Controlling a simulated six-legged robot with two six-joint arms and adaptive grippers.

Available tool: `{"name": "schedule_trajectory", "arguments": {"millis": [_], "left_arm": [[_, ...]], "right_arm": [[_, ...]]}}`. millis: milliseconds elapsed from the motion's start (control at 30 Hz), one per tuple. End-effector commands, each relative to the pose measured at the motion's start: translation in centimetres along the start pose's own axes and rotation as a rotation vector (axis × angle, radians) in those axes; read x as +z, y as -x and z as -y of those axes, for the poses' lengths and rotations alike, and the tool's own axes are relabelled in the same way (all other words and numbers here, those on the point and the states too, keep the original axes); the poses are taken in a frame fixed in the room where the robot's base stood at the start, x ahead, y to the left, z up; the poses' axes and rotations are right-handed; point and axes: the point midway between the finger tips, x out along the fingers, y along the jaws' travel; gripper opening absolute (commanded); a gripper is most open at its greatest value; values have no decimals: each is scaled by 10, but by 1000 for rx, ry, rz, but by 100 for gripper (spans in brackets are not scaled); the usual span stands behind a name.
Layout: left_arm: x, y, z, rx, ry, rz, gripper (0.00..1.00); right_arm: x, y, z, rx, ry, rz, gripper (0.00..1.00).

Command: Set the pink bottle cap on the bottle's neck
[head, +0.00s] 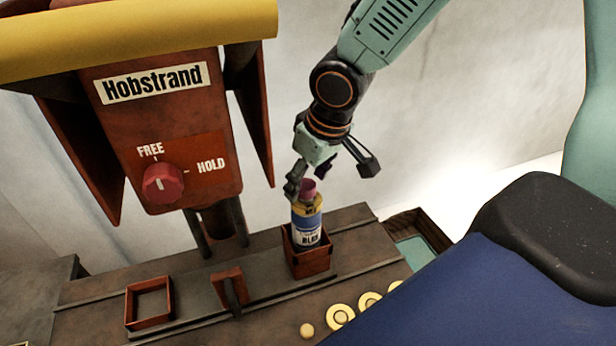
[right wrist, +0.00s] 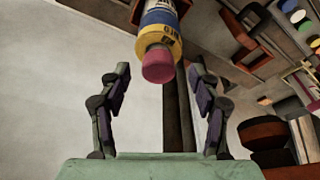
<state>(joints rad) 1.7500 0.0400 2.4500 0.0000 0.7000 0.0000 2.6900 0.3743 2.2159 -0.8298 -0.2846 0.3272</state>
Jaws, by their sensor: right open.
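The bottle (head: 306,226) has a yellow shoulder and a blue and white label. It stands upright in a small red square holder (head: 310,262). The pink cap (head: 308,186) sits on top of the bottle's neck; I see no gap under it. In the right wrist view the cap (right wrist: 158,65) and the bottle (right wrist: 158,28) hang from the top edge, in line with the space between my fingers. My right gripper (head: 331,175) is open and empty, just above and around the cap's level, with its fingers apart from it. My left gripper is not in view.
An empty red square holder (head: 149,303) and a red upright bracket (head: 230,289) stand on the brown bench left of the bottle. A red Hobstrand machine (head: 155,125) with a FREE/HOLD knob (head: 162,183) rises behind. Yellow discs (head: 341,314) lie in front; an open bin (head: 418,245) is at right.

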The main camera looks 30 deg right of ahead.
Motion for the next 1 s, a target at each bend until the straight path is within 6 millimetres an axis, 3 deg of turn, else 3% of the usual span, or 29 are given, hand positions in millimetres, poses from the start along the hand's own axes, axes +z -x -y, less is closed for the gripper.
{"name": "schedule_trajectory", "arguments": {"millis": [267, 700, 1000], "left_arm": [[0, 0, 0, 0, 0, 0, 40], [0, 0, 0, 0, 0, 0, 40], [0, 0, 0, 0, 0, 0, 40]], "right_arm": [[-1, 10, 0, 1, 0, -5, 63], [0, 68, 0, 1, 0, -3, 63], [1, 76, 1, 0, 0, 0, 63]]}}
